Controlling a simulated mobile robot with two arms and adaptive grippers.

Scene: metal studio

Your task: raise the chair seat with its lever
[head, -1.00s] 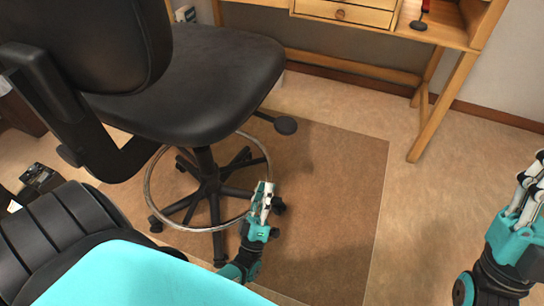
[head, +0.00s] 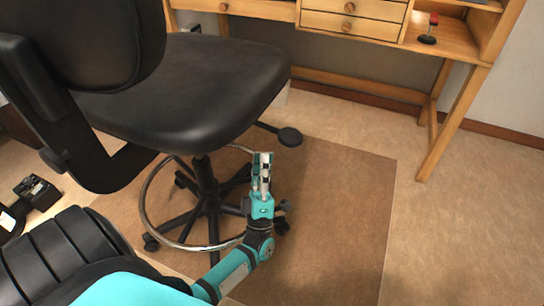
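The black office chair fills the left, with its dark padded seat (head: 190,90) level above a star base. Its lever, a thin rod ending in a round black paddle (head: 290,137), sticks out to the right from under the seat. My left gripper (head: 262,157) points up just left of and below the paddle, apart from it in the picture. Its fingers look close together, but their gap is not clear. Nothing shows in its grasp. The depth between fingers and lever is hard to judge. My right gripper is out of view.
A metal foot ring (head: 146,205) circles the chair column, left of my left forearm. A wooden desk (head: 400,95) with drawers stands behind. The brown floor mat (head: 345,215) is clear to the right of my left arm.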

